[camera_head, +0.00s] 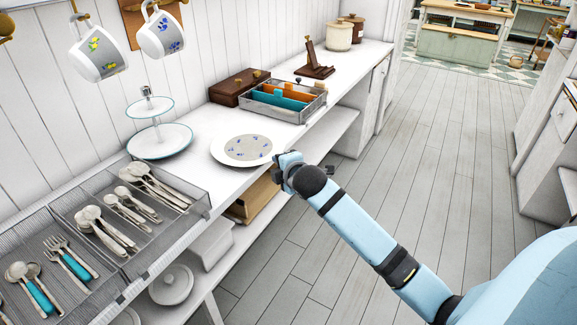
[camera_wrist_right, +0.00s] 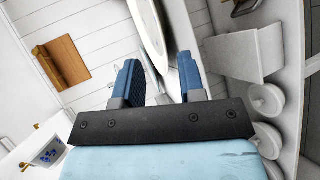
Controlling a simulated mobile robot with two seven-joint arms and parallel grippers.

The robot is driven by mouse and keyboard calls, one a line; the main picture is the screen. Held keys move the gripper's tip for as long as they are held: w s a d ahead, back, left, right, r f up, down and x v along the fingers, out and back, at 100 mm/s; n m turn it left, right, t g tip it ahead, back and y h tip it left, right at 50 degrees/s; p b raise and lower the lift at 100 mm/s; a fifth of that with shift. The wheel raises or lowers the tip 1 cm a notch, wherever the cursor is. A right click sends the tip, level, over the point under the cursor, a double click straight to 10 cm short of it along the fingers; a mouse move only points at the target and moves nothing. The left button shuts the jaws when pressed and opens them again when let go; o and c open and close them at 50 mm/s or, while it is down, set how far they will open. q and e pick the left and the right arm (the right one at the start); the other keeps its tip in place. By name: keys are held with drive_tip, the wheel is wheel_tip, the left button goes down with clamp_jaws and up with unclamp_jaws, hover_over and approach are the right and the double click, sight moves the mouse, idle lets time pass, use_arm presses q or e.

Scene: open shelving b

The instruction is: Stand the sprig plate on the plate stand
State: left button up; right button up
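The sprig plate (camera_head: 247,150), white with small blue sprigs, lies flat on the white counter near its front edge. The plate stand (camera_head: 315,68), dark brown wood, stands empty farther back along the counter. My right gripper (camera_head: 283,161) is at the plate's right-hand rim, at the counter edge. In the right wrist view its two blue fingers (camera_wrist_right: 160,82) are spread apart. The plate's rim (camera_wrist_right: 152,28) shows edge-on ahead, in line with the gap between them. Contact cannot be made out. My left gripper is not in view.
Between plate and stand are a grey organizer tray (camera_head: 285,112) and a brown box (camera_head: 238,87). A two-tier stand (camera_head: 160,141) is left of the plate. A mesh cutlery tray (camera_head: 205,205) is in front. Mugs (camera_head: 98,55) hang above. The floor (camera_head: 430,160) is clear.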

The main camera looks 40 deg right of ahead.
use_arm(q)
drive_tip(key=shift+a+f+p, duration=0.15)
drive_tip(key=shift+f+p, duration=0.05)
drive_tip(key=shift+p, duration=0.15)
use_arm(e)
drive_tip(key=v, duration=0.5)
drive_tip(key=shift+s+r, duration=0.1)
drive_tip(key=shift+s, duration=0.05)
